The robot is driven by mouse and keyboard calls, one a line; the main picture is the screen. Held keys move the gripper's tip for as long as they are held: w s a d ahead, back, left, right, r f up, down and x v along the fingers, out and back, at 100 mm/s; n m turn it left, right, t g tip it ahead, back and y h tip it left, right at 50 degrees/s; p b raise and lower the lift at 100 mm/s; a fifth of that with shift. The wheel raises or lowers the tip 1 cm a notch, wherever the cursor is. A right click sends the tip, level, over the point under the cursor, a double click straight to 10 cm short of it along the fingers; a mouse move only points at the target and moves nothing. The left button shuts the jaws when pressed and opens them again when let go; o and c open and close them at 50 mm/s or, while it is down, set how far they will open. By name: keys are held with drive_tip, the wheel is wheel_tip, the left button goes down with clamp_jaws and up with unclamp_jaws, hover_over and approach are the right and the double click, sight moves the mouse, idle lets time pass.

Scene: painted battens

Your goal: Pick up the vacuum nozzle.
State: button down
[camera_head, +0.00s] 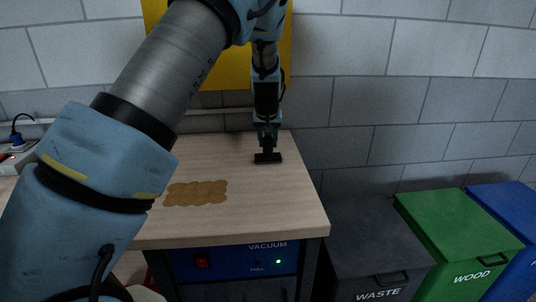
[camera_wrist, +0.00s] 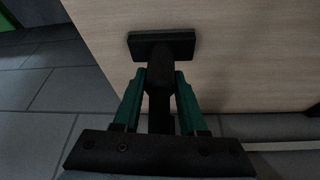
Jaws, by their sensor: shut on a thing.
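The vacuum nozzle (camera_head: 268,158) is black, with a wide flat foot and a narrower neck. In the head view it is at the right part of the wooden table top, below my gripper (camera_head: 266,138). In the wrist view the nozzle's foot (camera_wrist: 162,45) is at the top centre and its neck runs down between the green fingers of my gripper (camera_wrist: 163,76). The fingers are shut on the neck. I cannot tell whether the foot touches the table top or is just above it.
The table (camera_head: 287,200) holds a flat brown patch of sawdust-like colour (camera_head: 196,193) to the left. A blue vacuum unit (camera_head: 232,260) is under the table. Waste (camera_head: 375,235), green wood (camera_head: 460,235) and blue (camera_head: 510,210) bins stand right. A grey block wall is behind.

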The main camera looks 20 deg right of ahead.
idle(0.3)
drive_tip(key=shift+r+b, duration=0.55)
drive_tip(key=shift+r, duration=0.3)
drive_tip(key=shift+b+v, duration=0.6)
drive_tip(key=shift+v, duration=0.3)
drive_tip(key=s+a+b, duration=0.1)
drive_tip(key=s+a, duration=0.3)
drive_tip(key=s, duration=0.3)
drive_tip(key=s+a+b, duration=0.2)
drive_tip(key=s+a, duration=0.1)
drive_tip(key=s, duration=0.5)
drive_tip(key=shift+s+a, duration=0.2)
drive_tip(key=shift+a, duration=0.2)
